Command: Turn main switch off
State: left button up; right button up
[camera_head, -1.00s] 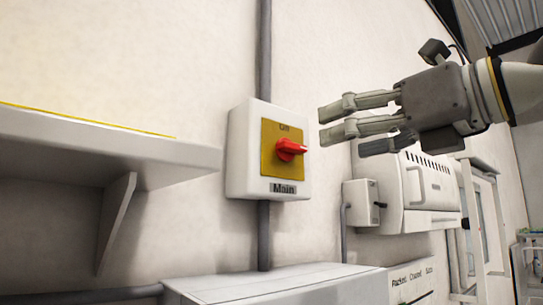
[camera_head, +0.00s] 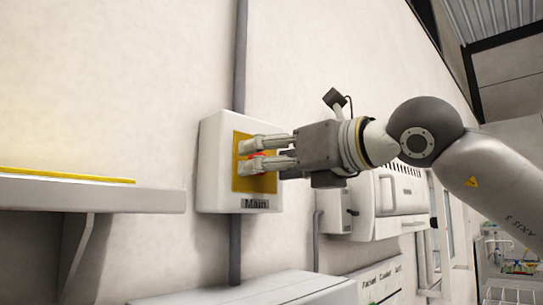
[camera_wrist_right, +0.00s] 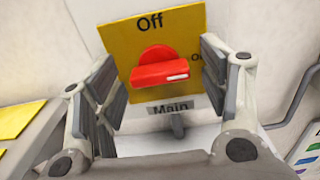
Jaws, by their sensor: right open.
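The main switch is a white wall box (camera_head: 213,165) with a yellow plate (camera_head: 242,184) and a "Main" label (camera_head: 255,204). Its red knob (camera_head: 257,154) is mostly hidden behind my fingers in the head view. In the right wrist view the red knob (camera_wrist_right: 160,72) lies roughly horizontal, its white mark at the right, toward a partly hidden "On". "Off" is printed above it. My right gripper (camera_head: 243,157) is open in front of the plate. In the wrist view its fingers stand on both sides of the knob, with gaps. My left gripper is not in view.
A shelf (camera_head: 90,198) with a yellow edge juts from the wall at the left. A conduit (camera_head: 240,60) runs above the box. A white cabinet top (camera_head: 250,290) lies below. A small grey box (camera_head: 335,213) and a larger white unit (camera_head: 385,208) are at the right.

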jog(key=shift+c, duration=0.3)
jog(key=c, duration=0.7)
jog(key=shift+c, duration=1.3)
jog(key=shift+n, duration=0.3)
jog(key=shift+n+p, duration=0.4)
jog(key=shift+n, duration=8.2)
jog(key=shift+f, duration=0.1)
